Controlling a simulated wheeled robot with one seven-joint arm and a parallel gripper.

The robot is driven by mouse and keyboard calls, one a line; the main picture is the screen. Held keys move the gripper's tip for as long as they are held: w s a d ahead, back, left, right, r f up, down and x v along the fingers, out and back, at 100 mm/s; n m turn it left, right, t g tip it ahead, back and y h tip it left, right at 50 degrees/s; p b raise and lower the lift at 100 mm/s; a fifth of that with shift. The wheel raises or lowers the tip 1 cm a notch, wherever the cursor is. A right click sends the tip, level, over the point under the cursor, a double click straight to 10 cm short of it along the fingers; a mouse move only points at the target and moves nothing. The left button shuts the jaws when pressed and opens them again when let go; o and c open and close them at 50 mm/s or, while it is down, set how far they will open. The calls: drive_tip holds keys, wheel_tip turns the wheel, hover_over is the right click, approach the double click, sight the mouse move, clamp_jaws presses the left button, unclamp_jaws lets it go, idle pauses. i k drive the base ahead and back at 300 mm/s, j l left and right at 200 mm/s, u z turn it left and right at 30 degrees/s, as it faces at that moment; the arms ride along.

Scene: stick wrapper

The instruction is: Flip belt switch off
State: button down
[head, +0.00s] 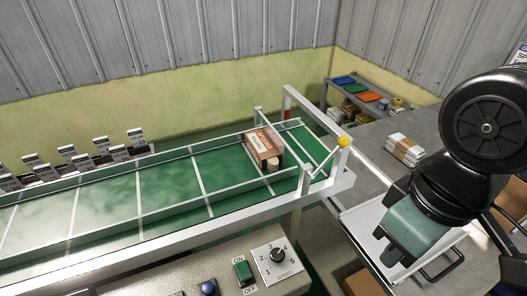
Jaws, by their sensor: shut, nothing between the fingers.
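The belt switch (243,271) is a small green rocker on the control panel (140,284), at the bottom centre of the head view. ON is printed above it and OFF below it. Which side is pressed in is too small to tell. The belt (165,196) is green with white cross lines and runs between pale rails. My gripper (383,252) is at the right, at the end of a teal and black arm, shut and empty. It is well to the right of the switch and apart from it.
A speed dial (278,256) sits just right of the switch and a blue button (208,288) is to its left. A brown box (264,147) lies on the belt near the end frame with a yellow knob (343,141). A white tray (366,222) lies below my gripper.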

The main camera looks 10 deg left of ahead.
sight(245, 274)
drive_tip(key=j+u, duration=0.15)
drive_tip(key=u, duration=0.9)
